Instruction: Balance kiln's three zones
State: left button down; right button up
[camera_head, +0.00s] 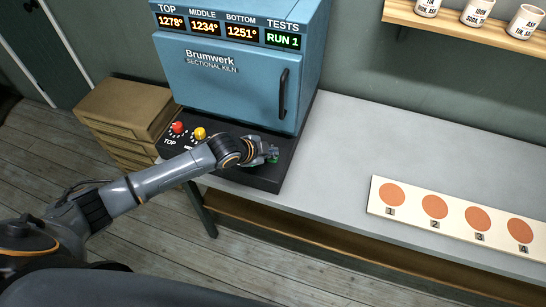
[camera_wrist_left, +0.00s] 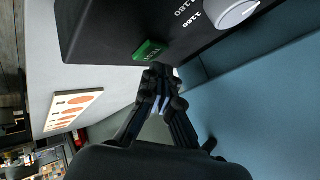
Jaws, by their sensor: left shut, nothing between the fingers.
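The blue kiln (camera_head: 235,70) stands on the bench, its door shut. Its display (camera_head: 222,27) reads TOP 1278°, MIDDLE 1234°, BOTTOM 1251°, TESTS RUN 1. On the black base (camera_head: 265,180) are a red knob (camera_head: 177,127) above the label TOP and a yellow knob (camera_head: 199,133). My left gripper (camera_head: 272,153) is shut and empty over the base's right part, hiding controls there. In the left wrist view, its fingertips (camera_wrist_left: 158,72) are close to a green button (camera_wrist_left: 148,50); contact cannot be told. A white knob (camera_wrist_left: 230,12) lies beyond, near printed 1180 marks.
A white board (camera_head: 455,218) with numbered orange discs lies on the bench (camera_head: 360,140) at right. A wooden shelf (camera_head: 460,27) with white jars hangs above. The bench between kiln and board is clear.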

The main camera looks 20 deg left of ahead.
aim_at(271, 159)
pick_arm(q)
jog(key=shift+f, duration=0.25)
jog(key=shift+f, duration=0.45)
dwell(0.5)
jog(key=shift+r, duration=0.1)
jog(key=shift+r+p, duration=0.65)
jog(key=shift+r, duration=0.1)
notch_tip(271, 159, up, 5)
jog(key=p, duration=0.5)
jog(key=shift+r, duration=0.1)
dwell(0.3)
